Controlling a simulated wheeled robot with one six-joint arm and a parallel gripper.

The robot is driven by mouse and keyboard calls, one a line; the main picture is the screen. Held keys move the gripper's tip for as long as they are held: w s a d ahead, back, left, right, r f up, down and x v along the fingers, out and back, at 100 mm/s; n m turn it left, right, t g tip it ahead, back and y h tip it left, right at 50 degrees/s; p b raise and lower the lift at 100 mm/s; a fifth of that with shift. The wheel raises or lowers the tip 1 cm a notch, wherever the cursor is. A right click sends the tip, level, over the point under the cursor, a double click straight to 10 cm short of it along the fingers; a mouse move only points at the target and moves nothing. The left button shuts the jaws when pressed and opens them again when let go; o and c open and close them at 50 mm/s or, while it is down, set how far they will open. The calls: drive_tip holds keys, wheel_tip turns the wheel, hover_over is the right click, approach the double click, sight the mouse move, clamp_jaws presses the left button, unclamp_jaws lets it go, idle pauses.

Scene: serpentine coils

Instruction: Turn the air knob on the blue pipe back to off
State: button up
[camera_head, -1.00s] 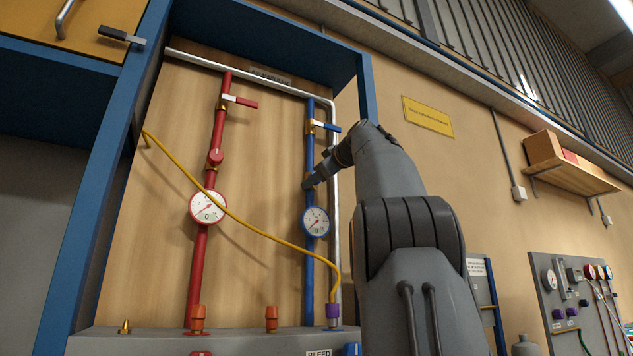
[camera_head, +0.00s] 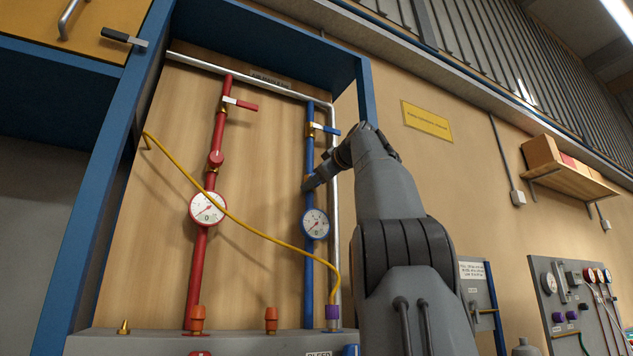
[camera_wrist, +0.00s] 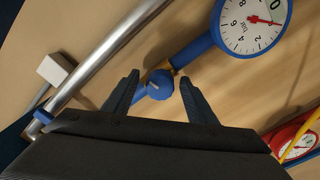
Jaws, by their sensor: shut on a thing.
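The blue pipe (camera_head: 310,155) runs up the wooden panel on the right. Its round blue air knob (camera_wrist: 160,86), with a pale pointer mark on its face, sits on the pipe beside the gauge. In the head view my gripper (camera_head: 308,183) reaches the pipe from the right, just above the blue-rimmed gauge (camera_head: 315,224), and hides the knob. The gauge also shows at the upper right of the wrist view (camera_wrist: 250,25); its needle is red.
A blue-handled lever valve (camera_head: 330,129) is above my gripper on the same pipe. A silver pipe (camera_head: 334,250) runs close on the right. A red pipe (camera_head: 200,260) with its own gauge (camera_head: 207,208) stands left. A yellow hose (camera_head: 245,225) crosses the panel.

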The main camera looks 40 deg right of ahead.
drive_tip(key=n, duration=1.4)
drive_tip(key=shift+s+r, duration=0.2)
drive_tip(key=shift+r, duration=0.05)
drive_tip(key=shift+n, duration=1.6)
drive_tip(key=n, duration=0.3)
drive_tip(key=shift+b, duration=0.3)
drive_tip(key=o, duration=1.4)
drive_tip(key=shift+f, duration=0.15)
